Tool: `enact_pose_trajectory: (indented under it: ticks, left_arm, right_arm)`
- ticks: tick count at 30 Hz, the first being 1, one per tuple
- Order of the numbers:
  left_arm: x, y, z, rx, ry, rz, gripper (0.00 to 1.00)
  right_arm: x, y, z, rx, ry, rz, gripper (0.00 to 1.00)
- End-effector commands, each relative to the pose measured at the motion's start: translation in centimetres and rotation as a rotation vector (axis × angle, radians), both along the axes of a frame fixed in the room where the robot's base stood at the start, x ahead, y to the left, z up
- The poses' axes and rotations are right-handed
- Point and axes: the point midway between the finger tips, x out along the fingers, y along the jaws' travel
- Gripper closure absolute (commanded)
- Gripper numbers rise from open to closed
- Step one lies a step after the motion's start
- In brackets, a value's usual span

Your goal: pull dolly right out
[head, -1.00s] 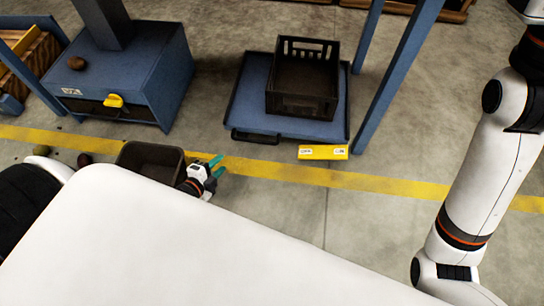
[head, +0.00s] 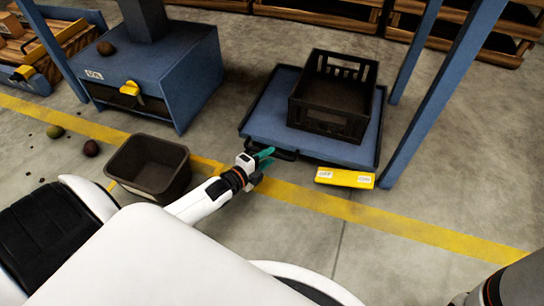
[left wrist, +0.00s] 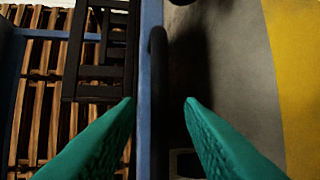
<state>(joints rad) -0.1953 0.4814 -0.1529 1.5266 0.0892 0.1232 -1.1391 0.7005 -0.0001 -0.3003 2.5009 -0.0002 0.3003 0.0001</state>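The dolly is a low blue platform (head: 262,118) with a dark rim, standing between blue posts. A black slatted crate (head: 318,112) stands on it. A black bar handle (head: 286,155) is at its near edge; the handle also shows in the left wrist view (left wrist: 158,75). My left gripper (head: 267,164) is at the left end of this handle, with teal fingers apart. In the left wrist view the open fingers (left wrist: 160,102) point along the dolly's edge, with the handle bar ahead between their tips. I cannot tell whether they touch it. My right gripper is out of view.
A yellow block (head: 345,178) with white labels lies by the right post (head: 440,90). A dark bin (head: 148,167) stands left of my left arm. A blue cabinet (head: 190,75) is at the left. Potatoes lie on the floor at far left.

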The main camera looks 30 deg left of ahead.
Motion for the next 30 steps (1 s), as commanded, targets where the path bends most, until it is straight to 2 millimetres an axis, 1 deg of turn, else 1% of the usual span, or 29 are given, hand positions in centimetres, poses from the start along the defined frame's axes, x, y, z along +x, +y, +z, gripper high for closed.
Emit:
enact_pose_trajectory:
  ticks: [1,6,10,16,17,22,23,30]
  left_arm:
    - [0.8,-0.1,-0.5,0.001,-0.003,0.000,0.66]
    - [2.2,-0.3,-0.6,-0.001,0.000,0.000,0.66]
    - [2.5,-0.4,-0.5,-0.001,0.001,0.001,0.66]
    - [2.5,-0.4,-0.5,-0.001,0.001,0.001,0.66]
    - [2.5,-0.4,-0.5,-0.001,0.001,0.001,0.69]
    - [2.5,-0.4,-0.5,-0.001,0.001,0.001,0.97]
    - [2.5,-0.4,-0.5,-0.001,0.001,0.001,1.00]
    - [2.4,-0.4,-0.5,0.000,0.002,0.001,1.00]
  right_arm:
    - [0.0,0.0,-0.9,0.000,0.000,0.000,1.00]
    - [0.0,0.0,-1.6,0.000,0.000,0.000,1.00]
    - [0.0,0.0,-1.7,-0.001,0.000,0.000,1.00]
    - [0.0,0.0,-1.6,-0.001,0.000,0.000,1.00]
    - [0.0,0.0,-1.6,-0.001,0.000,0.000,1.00]
    - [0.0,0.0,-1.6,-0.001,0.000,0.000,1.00]
    - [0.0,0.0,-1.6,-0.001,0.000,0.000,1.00]
    - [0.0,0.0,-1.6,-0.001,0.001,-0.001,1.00]
